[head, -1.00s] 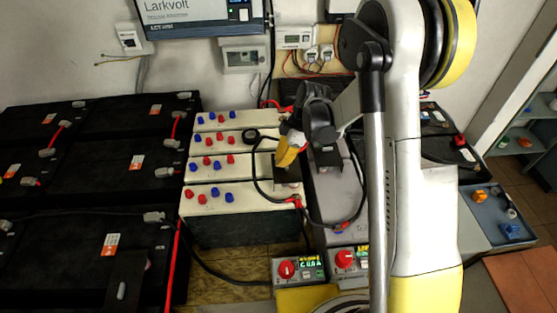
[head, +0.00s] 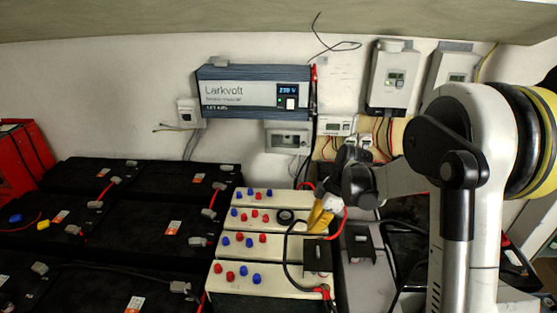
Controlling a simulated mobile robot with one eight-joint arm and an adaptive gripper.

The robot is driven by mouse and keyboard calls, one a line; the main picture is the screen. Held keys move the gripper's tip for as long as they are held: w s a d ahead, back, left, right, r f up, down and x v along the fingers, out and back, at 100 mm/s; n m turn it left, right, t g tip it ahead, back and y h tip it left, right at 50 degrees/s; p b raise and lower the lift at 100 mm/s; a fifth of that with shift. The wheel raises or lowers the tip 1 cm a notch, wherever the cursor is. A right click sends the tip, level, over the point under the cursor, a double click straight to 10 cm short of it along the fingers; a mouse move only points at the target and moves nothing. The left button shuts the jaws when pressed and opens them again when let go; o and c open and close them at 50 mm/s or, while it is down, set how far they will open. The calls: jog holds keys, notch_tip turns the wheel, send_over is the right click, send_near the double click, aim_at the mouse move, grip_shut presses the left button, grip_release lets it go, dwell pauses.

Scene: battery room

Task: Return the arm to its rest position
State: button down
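My arm comes in from the right side of the head view, with its elbow raised and its forearm reaching left over the batteries. My gripper (head: 320,217) is dark with yellow fingers. It hangs over the right edge of the cream battery bank (head: 262,272), near its back rows. The fingers point down and to the left. Whether they are apart or together cannot be made out, and no held object can be seen. The gripper and forearm hide part of the grey unit behind them.
Black batteries (head: 150,235) fill the left. An inverter (head: 255,88) with a lit display hangs on the wall, beside charge controllers (head: 394,78). A black cable (head: 287,262) loops close to my gripper. A red case (head: 22,155) stands far left. A shelf edge (head: 200,18) crosses the top.

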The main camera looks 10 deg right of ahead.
jog(key=s+r+m+t+h, duration=0.25)
jog(key=s+r+m, duration=0.45)
jog(key=s+r, duration=0.45)
jog(key=s+d+r+m+t+h, duration=0.1)
jog(key=s+r+m+t, duration=0.2)
jog(key=s+m, duration=0.5)
jog(key=shift+s+r+m+t, duration=0.35)
jog(key=shift+s+r+m, duration=0.1)
jog(key=shift+s, duration=1.15)
